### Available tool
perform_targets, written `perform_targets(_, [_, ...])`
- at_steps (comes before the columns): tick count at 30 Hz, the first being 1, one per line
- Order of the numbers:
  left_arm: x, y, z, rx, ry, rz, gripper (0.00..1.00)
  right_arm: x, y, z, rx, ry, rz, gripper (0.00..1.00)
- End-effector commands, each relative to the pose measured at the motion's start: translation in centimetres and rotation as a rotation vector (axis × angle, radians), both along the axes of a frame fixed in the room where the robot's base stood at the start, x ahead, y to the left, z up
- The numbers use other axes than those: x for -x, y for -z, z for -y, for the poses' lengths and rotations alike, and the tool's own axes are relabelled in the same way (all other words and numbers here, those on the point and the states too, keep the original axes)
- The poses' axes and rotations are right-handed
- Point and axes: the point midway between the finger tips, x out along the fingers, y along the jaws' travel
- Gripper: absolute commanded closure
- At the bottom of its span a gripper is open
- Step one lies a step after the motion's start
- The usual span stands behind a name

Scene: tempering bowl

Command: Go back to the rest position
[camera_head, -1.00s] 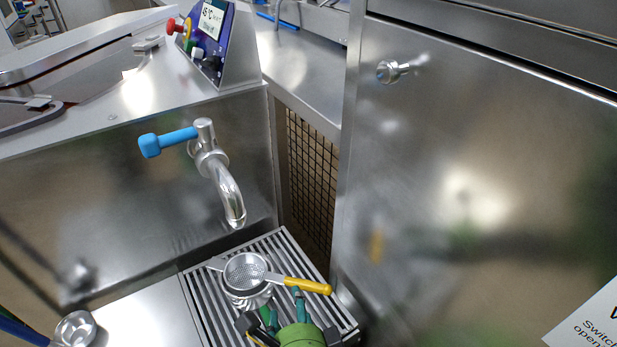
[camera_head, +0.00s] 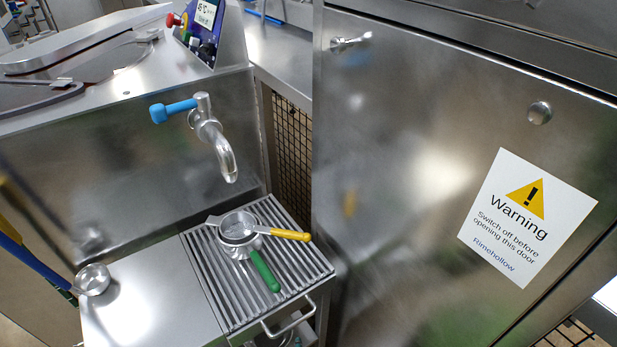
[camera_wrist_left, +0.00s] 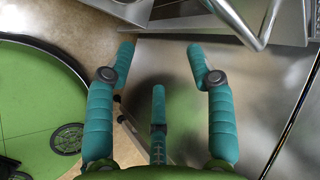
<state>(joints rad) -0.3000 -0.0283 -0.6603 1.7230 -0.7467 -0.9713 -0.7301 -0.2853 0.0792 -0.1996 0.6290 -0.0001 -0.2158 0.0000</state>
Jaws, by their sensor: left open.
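My left gripper (camera_wrist_left: 160,55) shows only in the left wrist view. Its teal fingers are spread open with nothing between them, in front of a steel panel. A metal pot with a green handle (camera_head: 265,272) stands on the slatted drip grate (camera_head: 215,290) in the head view. A sieve with a yellow handle (camera_head: 290,235) lies across the pot's top. The tap (camera_head: 215,145) with a blue lever hangs above and behind them. No gripper shows in the head view. My right gripper is not in view.
A steel cabinet with a warning label (camera_head: 527,217) stands to the right. A small metal cup (camera_head: 93,280) is at the left edge of the side table (camera_head: 150,310). A bar handle (camera_head: 288,320) runs along the grate's front. In the wrist view, a green round base (camera_wrist_left: 40,110) is at left.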

Motion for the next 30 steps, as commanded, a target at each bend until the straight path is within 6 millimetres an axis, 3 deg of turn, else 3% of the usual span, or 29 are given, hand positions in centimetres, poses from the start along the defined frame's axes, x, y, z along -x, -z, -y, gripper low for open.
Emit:
perform_targets(1, [1.4, 3.3, -1.1, 0.034, -0.034, -0.072, 0.45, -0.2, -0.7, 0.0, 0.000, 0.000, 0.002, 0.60])
perform_targets(6, [7.8, 13.5, -5.8, 0.217, -0.270, -0.299, 0.45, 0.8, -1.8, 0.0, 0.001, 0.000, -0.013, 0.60])
perform_targets(9, [12.8, 18.1, -9.5, 0.327, -0.482, -0.412, 0.45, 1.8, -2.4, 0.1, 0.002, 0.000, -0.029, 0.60])
perform_targets(12, [17.9, 21.2, -13.2, 0.423, -0.729, -0.488, 0.45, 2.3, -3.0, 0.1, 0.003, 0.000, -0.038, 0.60])
perform_targets(16, [23.4, 23.2, -17.1, 0.514, -1.014, -0.524, 0.45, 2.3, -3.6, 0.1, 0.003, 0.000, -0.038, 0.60])
perform_targets(20, [26.6, 23.9, -19.3, 0.559, -1.194, -0.523, 0.45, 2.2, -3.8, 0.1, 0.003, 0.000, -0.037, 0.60])
perform_targets(24, [27.7, 24.1, -20.1, 0.577, -1.261, -0.517, 0.45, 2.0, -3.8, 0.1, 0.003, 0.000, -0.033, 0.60])
perform_targets(30, [27.8, 24.2, -20.1, 0.576, -1.261, -0.517, 0.45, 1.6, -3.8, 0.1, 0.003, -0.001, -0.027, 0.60])
